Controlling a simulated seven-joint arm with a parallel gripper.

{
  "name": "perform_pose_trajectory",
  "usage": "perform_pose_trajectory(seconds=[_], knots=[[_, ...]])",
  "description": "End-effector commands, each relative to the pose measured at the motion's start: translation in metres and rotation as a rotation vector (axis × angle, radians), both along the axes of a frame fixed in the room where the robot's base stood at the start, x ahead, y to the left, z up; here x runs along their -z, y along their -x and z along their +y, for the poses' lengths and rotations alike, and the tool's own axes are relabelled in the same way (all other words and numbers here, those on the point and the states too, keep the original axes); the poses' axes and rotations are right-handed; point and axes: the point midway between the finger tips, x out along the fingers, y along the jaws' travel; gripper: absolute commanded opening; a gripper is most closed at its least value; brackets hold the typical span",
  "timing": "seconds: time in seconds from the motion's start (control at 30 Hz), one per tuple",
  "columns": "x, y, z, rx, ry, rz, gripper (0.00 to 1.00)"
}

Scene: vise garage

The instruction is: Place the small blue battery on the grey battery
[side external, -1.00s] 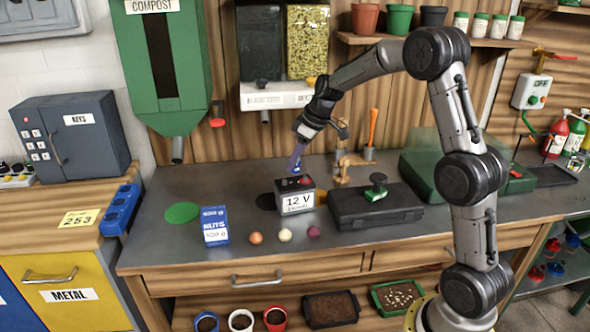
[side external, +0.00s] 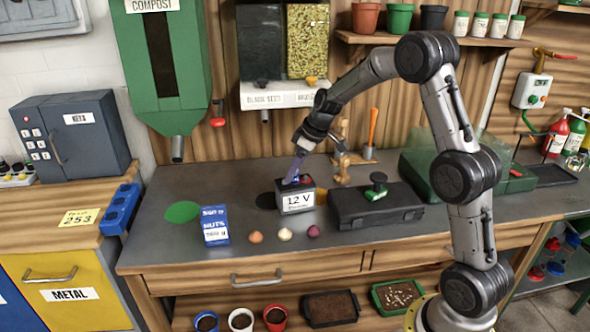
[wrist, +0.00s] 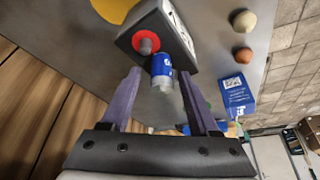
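The grey battery (side external: 297,201), a box with a 12 V label and a red terminal, stands on the workbench. It also shows in the wrist view (wrist: 165,28). The small blue battery (wrist: 161,70) has a blue wrap and a grey end towards the camera. In the wrist view it appears over the grey battery's top, beside the red terminal; contact is not clear. My gripper (side external: 292,182) is low over the grey battery. In the wrist view its purple fingers (wrist: 160,78) are apart, with the blue battery between them and gaps on both sides.
A blue NUTS box (side external: 214,226) stands to the left.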

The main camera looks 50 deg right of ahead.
Motion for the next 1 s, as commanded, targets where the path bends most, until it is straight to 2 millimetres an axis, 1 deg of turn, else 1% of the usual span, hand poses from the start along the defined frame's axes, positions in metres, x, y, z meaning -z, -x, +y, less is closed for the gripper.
perform_pose_trajectory(seconds=[0.17, 0.27, 0.37, 0.6, 0.7, 0.8, 0.93, 1.0], knots=[[-0.002, 0.0, 0.0, 0.0, 0.001, -0.001, 0.61], [-0.01, 0.002, -0.001, 0.0, 0.0, -0.002, 0.61], [-0.025, 0.008, -0.003, 0.0, 0.002, -0.004, 0.61], [-0.072, 0.027, -0.007, 0.001, 0.004, -0.005, 0.61], [-0.088, 0.034, -0.009, 0.001, 0.002, -0.004, 0.61], [-0.101, 0.039, -0.01, 0.002, 0.002, -0.003, 0.61], [-0.111, 0.043, -0.011, 0.001, 0.002, -0.001, 0.61], [-0.115, 0.046, -0.008, 0.002, 0.001, 0.0, 0.61]])
